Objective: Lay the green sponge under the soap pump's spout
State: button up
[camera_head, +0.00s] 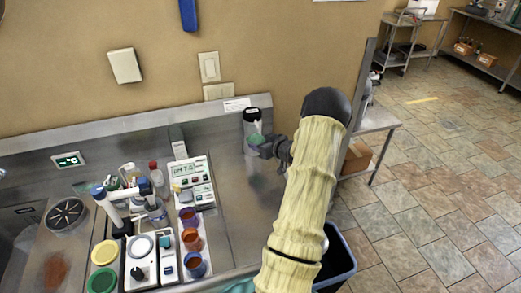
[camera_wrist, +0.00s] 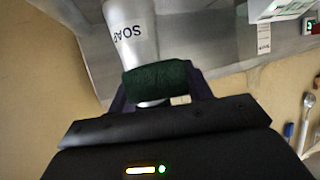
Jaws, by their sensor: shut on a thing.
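The green sponge (camera_wrist: 158,80) is between the fingers of my gripper (camera_wrist: 160,88), which is shut on it. In the head view, my gripper (camera_head: 264,147) reaches in from the right and the sponge (camera_head: 256,139) shows as a small green patch at its tip. The soap pump (camera_wrist: 130,35), a pale bottle lettered "SOAP", stands just beyond the sponge in the wrist view. In the head view, the soap pump (camera_head: 253,122) has a dark top and stands at the back of the steel counter. The sponge overlaps the bottle in both views; I cannot tell whether they touch. The spout is not clear.
The steel counter (camera_head: 235,205) is clear in front of the soap pump. To the left stand a pH meter (camera_head: 190,172), several coloured cups (camera_head: 191,239) and bottles (camera_head: 157,178). A dark bin (camera_head: 338,262) is below the counter's right end. The wall (camera_head: 150,85) rises close behind.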

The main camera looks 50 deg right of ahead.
jog(key=shift+s, duration=0.1)
notch_tip(320, 180, down, 3)
jog(key=shift+r+p, duration=0.1)
jog(key=shift+p, duration=0.45)
jog(key=shift+w+d+f+p, duration=0.2)
jog(key=shift+f+p, duration=0.2)
jog(key=shift+f, duration=0.1)
jog(key=shift+f+b, duration=0.3)
jog(key=o, duration=0.9)
jog(key=shift+o, duration=0.2)
jog(key=shift+r, duration=0.1)
jog(key=shift+r, duration=0.1)
